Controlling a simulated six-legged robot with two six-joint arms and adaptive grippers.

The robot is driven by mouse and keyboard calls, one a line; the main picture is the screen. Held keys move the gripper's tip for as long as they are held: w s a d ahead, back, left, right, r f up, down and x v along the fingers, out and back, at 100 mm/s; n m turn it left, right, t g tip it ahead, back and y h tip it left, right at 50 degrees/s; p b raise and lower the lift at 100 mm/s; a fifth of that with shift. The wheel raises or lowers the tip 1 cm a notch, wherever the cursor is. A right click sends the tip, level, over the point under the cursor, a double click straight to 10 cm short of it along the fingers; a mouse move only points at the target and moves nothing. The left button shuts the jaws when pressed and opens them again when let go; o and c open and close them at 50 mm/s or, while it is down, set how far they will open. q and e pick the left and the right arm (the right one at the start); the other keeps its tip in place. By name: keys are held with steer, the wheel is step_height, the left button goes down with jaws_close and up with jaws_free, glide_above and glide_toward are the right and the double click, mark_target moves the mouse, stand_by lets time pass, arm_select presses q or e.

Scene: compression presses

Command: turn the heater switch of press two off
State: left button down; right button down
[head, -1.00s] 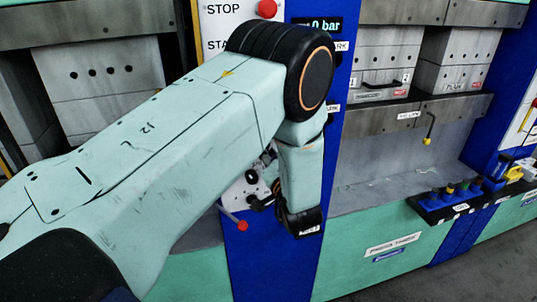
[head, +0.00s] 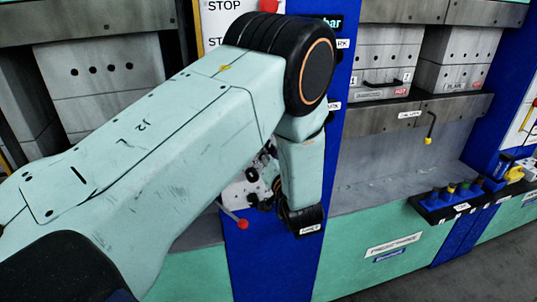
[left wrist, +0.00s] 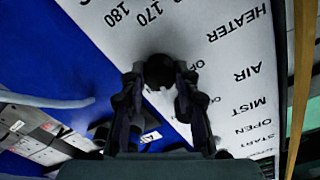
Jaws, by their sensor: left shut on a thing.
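The left wrist view looks at a white panel with upside-down lettering. A black round knob (left wrist: 158,70) sits between the fingertips of my left gripper (left wrist: 158,82), which is shut on it. The knob lines up with the HEATER label (left wrist: 240,23), so it appears to be the heater switch. Its on or off position is hidden by the fingers. In the head view my left arm reaches down to the panel on the blue column (head: 265,265), and its forearm covers most of that panel. My right gripper is in neither view.
Labels AIR (left wrist: 245,75) and MIST (left wrist: 250,106) follow HEATER on the panel. A lever with a red ball (head: 243,225) juts out just left of my gripper. A dark rack of coloured items (head: 462,194) stands at the right.

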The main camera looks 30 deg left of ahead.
arm_select(q)
steer(key=shift+n+b, duration=2.1)
steer(key=shift+n, duration=2.5)
steer(key=c, duration=1)
jaws_free()
steer(key=shift+s+d+r, duration=0.1)
steer(key=shift+d, duration=0.05)
